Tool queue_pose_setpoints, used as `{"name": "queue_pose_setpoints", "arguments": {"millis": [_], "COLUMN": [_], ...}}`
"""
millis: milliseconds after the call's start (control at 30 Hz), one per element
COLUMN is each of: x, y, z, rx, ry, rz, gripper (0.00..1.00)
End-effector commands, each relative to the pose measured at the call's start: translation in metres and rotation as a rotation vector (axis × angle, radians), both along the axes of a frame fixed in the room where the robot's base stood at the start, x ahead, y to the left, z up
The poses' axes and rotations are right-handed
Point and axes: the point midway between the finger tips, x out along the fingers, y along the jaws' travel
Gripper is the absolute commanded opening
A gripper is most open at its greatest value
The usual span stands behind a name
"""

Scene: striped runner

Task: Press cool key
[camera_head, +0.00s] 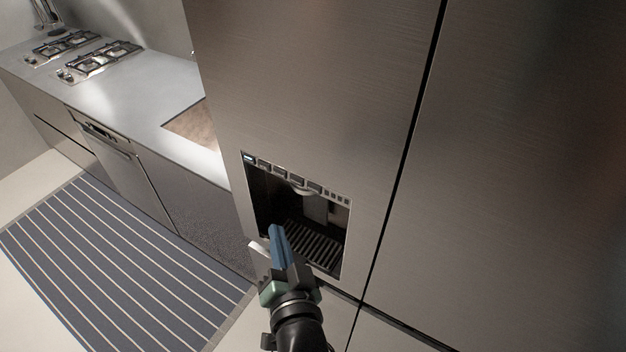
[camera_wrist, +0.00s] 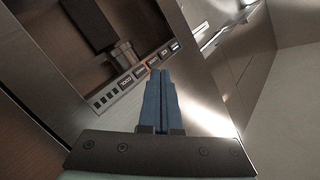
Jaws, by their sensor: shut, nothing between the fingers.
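A dispenser is set into a steel fridge door (camera_head: 330,80). Its key panel (camera_head: 295,177) runs along the top of the recess, with a row of wider keys at left and several small ones at right. The leftmost key (camera_head: 249,157) shows a pale blue light. In the wrist view the blue fingertips (camera_wrist: 160,73) overlap the edge of the key row (camera_wrist: 140,72); contact cannot be told.
The recess holds a ribbed drip grille (camera_head: 312,240) and a nozzle (camera_head: 303,190). A counter (camera_head: 130,100) with a gas hob (camera_head: 95,58) stands at left. A striped runner (camera_head: 120,265) covers the floor there. The door face around the recess is clear.

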Motion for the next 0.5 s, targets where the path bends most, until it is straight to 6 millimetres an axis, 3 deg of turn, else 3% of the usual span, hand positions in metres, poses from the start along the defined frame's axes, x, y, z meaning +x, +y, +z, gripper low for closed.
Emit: {"name": "queue_pose_setpoints", "arguments": {"millis": [267,500], "x": [0.002,0.022], "y": [-0.002,-0.017], "z": [-0.001,-0.001], "rx": [-0.001,-0.003], "ry": [-0.001,-0.004], "rz": [0.0,-0.003], "gripper": [0.0,0.0]}}
